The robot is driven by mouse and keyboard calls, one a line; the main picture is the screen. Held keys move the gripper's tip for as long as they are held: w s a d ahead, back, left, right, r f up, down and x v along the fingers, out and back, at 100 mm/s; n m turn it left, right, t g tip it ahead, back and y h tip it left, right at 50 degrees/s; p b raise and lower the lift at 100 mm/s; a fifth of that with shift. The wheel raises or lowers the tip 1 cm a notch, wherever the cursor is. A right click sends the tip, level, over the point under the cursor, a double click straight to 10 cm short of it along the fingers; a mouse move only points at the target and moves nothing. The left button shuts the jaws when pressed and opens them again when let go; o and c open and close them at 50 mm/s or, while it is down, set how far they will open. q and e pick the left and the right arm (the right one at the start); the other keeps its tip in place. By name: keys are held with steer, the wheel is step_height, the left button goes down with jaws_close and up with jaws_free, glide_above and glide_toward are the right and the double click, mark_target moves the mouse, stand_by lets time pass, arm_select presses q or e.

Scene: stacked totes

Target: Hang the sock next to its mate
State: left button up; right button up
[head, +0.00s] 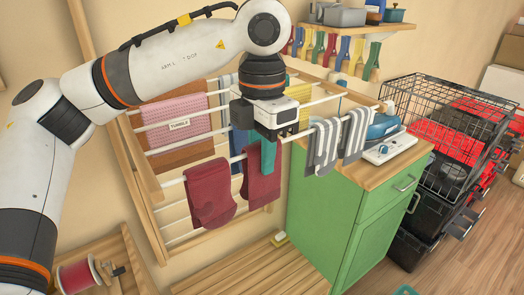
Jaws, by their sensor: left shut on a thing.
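One dark red sock (211,197) hangs over the front bar of the wooden drying rack (150,215). A second dark red sock (259,184) is just to its right, at the same bar. My left gripper (267,160) is at the top of this second sock and shut on it, with a teal part in front of the cloth. The gripper hides the sock's top, so I cannot tell if it lies over the bar. My right gripper is not in view.
Two grey-and-white striped socks (326,146) hang to the right, close to the gripper. A pink towel (175,118) hangs behind. A green cabinet (335,210) with a blue iron (382,126) stands right of the rack. Coloured pegs (330,50) hang under a shelf.

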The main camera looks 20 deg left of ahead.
arm_select(q)
steer(key=o, duration=1)
steer(key=shift+o, duration=0.2)
steer(key=shift+r, duration=0.1)
